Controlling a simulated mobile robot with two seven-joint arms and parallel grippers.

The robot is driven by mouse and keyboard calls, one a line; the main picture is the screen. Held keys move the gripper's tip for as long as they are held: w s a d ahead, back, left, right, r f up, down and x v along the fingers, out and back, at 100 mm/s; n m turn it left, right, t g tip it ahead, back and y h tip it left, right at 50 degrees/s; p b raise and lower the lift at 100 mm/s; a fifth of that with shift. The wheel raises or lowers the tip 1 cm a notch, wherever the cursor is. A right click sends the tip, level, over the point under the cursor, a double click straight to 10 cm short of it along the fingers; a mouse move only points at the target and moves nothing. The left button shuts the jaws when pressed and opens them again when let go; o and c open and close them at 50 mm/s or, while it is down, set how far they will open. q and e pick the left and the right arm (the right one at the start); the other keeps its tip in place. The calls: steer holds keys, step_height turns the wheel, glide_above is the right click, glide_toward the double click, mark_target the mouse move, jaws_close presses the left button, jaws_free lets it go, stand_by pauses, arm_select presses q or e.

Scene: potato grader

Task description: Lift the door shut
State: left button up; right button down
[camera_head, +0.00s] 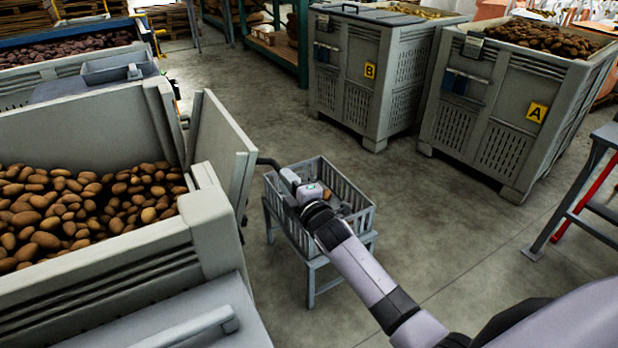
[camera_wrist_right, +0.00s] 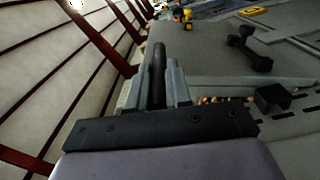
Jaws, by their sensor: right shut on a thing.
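The door (camera_head: 226,150) is a grey panel at the right side of the large grey potato bin (camera_head: 85,122). It stands out from the opening in the bin's wall, with a gap along its top edge. A dark bar handle (camera_head: 266,162) sticks out from the door's outer side. My right gripper (camera_head: 280,172) is shut on this handle. In the right wrist view, the dark handle (camera_wrist_right: 158,72) runs between the two grey fingers (camera_wrist_right: 160,92). My left gripper is not in view. The door's lower edge is partly hidden behind the bin's corner.
A slatted grey crate (camera_head: 352,222) on a low stand is below and around my right gripper in the picture. Brown potatoes (camera_head: 80,205) fill the bin. Bins B (camera_head: 340,75) and A (camera_head: 490,110) stand at the back right. The concrete floor between is clear.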

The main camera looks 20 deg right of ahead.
steer(key=a+r+n, duration=0.2)
steer(key=a, duration=0.4)
steer(key=shift+s+a+r, duration=0.25)
steer(key=shift+a+r, duration=0.15)
steer(key=c, duration=1.1)
jaws_free()
steer(key=shift+d+f, duration=0.1)
steer(key=shift+o, duration=0.2)
steer(key=shift+s, duration=0.1)
